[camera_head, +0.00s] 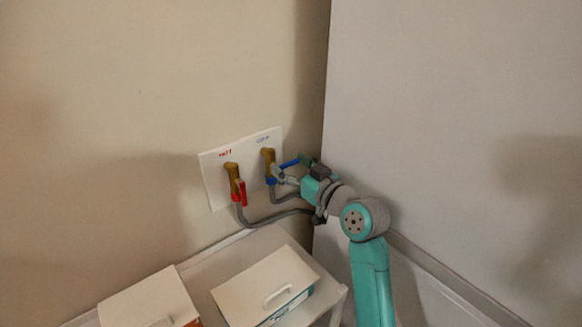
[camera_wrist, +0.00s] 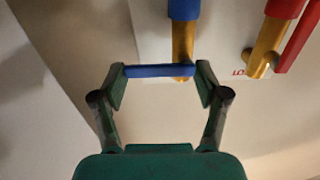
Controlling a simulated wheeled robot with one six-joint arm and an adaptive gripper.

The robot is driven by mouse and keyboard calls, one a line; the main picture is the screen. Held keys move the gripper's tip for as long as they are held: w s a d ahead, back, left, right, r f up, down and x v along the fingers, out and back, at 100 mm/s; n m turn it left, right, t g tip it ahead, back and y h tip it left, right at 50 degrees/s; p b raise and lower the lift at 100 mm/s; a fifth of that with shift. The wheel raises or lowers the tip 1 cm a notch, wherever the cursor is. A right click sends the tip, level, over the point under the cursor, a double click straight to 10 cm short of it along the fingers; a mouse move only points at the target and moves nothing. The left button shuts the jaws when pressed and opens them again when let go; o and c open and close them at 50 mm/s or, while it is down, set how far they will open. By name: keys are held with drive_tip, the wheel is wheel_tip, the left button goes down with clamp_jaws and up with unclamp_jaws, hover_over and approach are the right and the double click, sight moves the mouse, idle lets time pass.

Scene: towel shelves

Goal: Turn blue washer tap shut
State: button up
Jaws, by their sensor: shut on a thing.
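The blue washer tap (camera_head: 268,156) has a brass body on a white wall plate (camera_head: 215,190). Its blue lever (camera_head: 289,163) points sideways to the right in the head view, away from the line of the tap's body. My gripper (camera_head: 287,172) is at the blue lever. In the wrist view, the blue lever (camera_wrist: 158,71) lies between the fingertips of my gripper (camera_wrist: 160,74), which is shut on it. The brass body (camera_wrist: 182,42) shows just beyond it. In the head view the fingers partly hide the lever.
A red-handled tap (camera_head: 232,175) stands close on the left, its red lever (camera_head: 240,192) pointing down. A grey hose (camera_head: 275,217) hangs below the taps. White lidded boxes (camera_head: 262,285) sit on a shelf below. A plain wall panel (camera_head: 450,120) is close on the right.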

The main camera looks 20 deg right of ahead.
idle(0.5)
drive_tip(key=o, duration=1.1)
drive_tip(key=shift+o, duration=0.2)
drive_tip(key=v, duration=1.2)
